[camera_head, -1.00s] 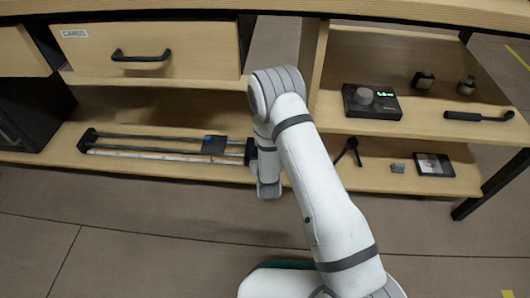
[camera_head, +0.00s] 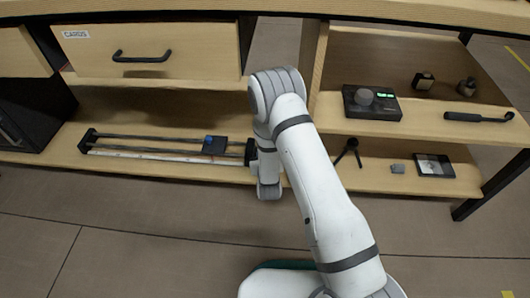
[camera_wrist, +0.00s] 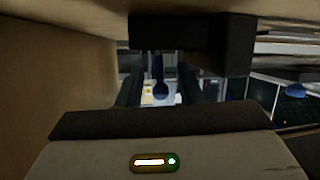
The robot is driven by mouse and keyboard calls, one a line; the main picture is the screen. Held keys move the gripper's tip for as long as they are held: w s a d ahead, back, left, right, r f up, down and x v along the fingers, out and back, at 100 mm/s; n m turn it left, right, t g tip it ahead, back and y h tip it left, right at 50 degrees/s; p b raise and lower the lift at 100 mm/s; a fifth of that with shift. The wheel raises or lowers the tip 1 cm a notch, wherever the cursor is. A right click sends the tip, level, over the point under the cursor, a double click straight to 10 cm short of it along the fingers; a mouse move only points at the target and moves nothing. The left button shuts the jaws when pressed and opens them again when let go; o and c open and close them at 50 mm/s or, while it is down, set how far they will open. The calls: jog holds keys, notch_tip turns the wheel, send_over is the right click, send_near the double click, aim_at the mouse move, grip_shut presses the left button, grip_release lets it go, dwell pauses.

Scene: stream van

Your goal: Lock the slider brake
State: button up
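The camera slider (camera_head: 150,152) lies lengthwise on the lower left shelf, with dark rails and black end blocks. A dark carriage (camera_head: 216,146) with a blue knob (camera_head: 208,139) sits near its right end. My arm's end is low beside the slider's right end block (camera_head: 249,152); the gripper itself is mostly hidden there. In the wrist view my gripper (camera_wrist: 160,92) is open. A dark blue upright piece with a rounded end (camera_wrist: 159,90) shows between the fingers, with gaps on both sides. I cannot tell whether it is the brake. Contact is not visible.
A wooden divider (camera_head: 313,70) stands right behind my arm. The right shelves hold a black device with a dial (camera_head: 372,102), a small tripod (camera_head: 348,152) and a framed dark item (camera_head: 434,165). A drawer (camera_head: 160,52) overhangs the slider. The floor in front is clear.

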jog(key=p+v, duration=0.2)
jog(key=v, duration=0.4)
jog(key=shift+s+r+p, duration=0.15)
jog(key=shift+s+p, duration=0.05)
jog(key=shift+p, duration=0.1)
jog(key=shift+s+d+r, duration=0.1)
jog(key=shift+s+r, duration=0.05)
jog(key=shift+s, duration=0.4)
jog(key=shift+s, duration=0.1)
